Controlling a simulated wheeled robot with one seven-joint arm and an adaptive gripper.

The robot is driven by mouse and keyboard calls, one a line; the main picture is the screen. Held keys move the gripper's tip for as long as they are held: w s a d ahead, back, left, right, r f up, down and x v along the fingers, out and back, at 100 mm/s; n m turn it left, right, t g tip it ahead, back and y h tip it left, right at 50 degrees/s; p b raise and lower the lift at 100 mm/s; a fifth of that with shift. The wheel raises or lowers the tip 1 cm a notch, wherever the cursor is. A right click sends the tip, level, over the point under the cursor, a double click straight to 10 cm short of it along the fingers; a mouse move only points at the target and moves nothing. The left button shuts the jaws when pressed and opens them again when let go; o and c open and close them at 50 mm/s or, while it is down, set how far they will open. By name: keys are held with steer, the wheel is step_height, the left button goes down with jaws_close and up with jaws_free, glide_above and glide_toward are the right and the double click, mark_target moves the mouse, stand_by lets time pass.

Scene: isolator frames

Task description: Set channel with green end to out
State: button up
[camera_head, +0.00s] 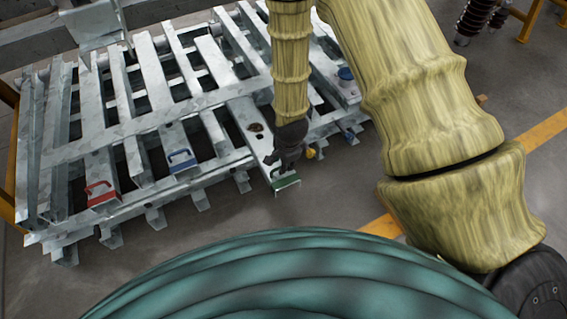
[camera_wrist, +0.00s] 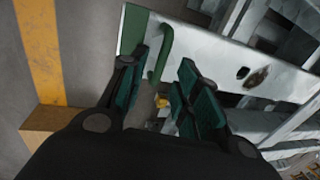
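The channel with the green end (camera_head: 257,138) is a grey metal channel in the slatted rack, its green end (camera_head: 287,184) sticking out past the rack's front edge. A dark hole and a rusty patch mark its top. In the wrist view the channel (camera_wrist: 215,62) runs to the right, with a green end plate (camera_wrist: 132,28) and a curved green handle (camera_wrist: 165,42). My gripper (camera_head: 287,162) is above the green end. In the wrist view my gripper (camera_wrist: 163,60) has its two dark green fingers apart, with the handle between their tips. I cannot tell whether they touch it.
The metal rack (camera_head: 160,120) holds parallel channels, including one with a red handle (camera_head: 100,192) and one with a blue handle (camera_head: 181,160). A small yellow part (camera_head: 310,153) is right of my gripper. Grey floor (camera_head: 330,205) with a yellow stripe (camera_head: 382,226) lies in front.

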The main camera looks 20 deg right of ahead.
step_height(320, 180, up, 10)
steer(key=s, duration=0.2)
steer(key=shift+d, duration=0.15)
stand_by(0.7)
steer(key=s+d+f+n+g, duration=0.1)
steer(key=s+f+n, duration=0.75)
steer(key=s, duration=0.45)
steer(key=s+d+f+n+g, duration=0.1)
steer(key=s+d+f+n, duration=0.1)
steer(key=s+f+n, duration=0.7)
steer(key=s+r+m+p, duration=0.1)
steer(key=s+r+p, duration=0.2)
steer(key=r+p, duration=2.8)
steer(key=shift+s+p, duration=0.2)
steer(key=shift+p, duration=0.55)
steer(key=shift+r+m, duration=0.1)
steer(key=shift+m, duration=0.15)
